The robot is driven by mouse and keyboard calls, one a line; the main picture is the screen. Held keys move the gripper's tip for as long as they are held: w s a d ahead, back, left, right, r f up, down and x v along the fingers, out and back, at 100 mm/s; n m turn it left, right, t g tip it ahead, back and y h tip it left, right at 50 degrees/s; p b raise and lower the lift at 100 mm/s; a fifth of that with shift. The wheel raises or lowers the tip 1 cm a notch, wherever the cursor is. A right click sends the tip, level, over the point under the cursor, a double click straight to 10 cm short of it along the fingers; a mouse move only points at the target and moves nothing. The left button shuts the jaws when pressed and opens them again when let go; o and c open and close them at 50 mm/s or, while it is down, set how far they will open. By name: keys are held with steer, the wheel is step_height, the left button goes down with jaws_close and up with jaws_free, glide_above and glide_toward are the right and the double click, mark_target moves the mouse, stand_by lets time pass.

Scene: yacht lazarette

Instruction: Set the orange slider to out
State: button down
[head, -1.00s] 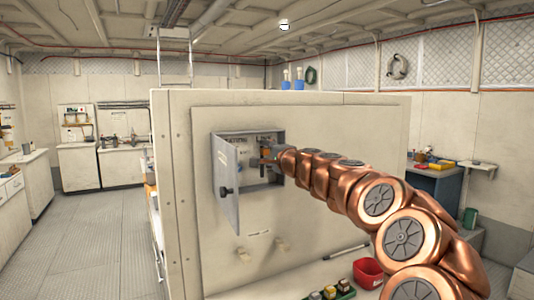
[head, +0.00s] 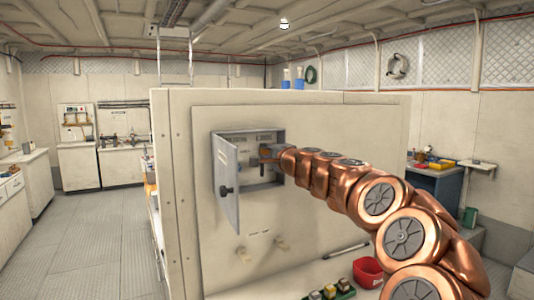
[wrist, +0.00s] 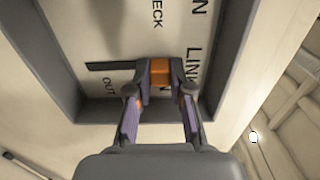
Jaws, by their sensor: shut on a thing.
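The orange slider (wrist: 160,72) sits in a dark slot (wrist: 110,66) on a pale panel (wrist: 110,30) inside an open grey wall box (head: 280,134). In the wrist view it is at the right end of the visible slot, away from the OUT label (wrist: 108,86) at the left end. A label partly hidden by my gripper, ending in N, is beside it. My gripper (wrist: 159,82) reaches into the box, shut on the slider with one finger on each side. In the head view my gripper (head: 268,154) hides the slider.
The box's grey door (head: 226,184) with a dark knob stands open to the left. The box's rim (wrist: 205,75) lies close to the right of my fingers in the wrist view. A red bin (head: 367,271) and small coloured items (head: 330,292) lie below.

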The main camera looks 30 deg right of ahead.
mark_target(262, 174)
steer(key=shift+f, duration=0.1)
step_height(262, 174, down, 7)
steer(key=b, duration=0.6)
steer(key=shift+b, duration=0.3)
steer(key=shift+f, duration=0.25)
steer(key=shift+w, duration=0.1)
steer(key=c, duration=1.1)
jaws_free()
steer(key=shift+o, duration=0.3)
steer(key=shift+s, duration=0.25)
steer(key=s+a, duration=0.1)
steer(key=s, duration=1)
steer(key=shift+s+r, duration=0.15)
steer(key=shift+s, duration=0.25)
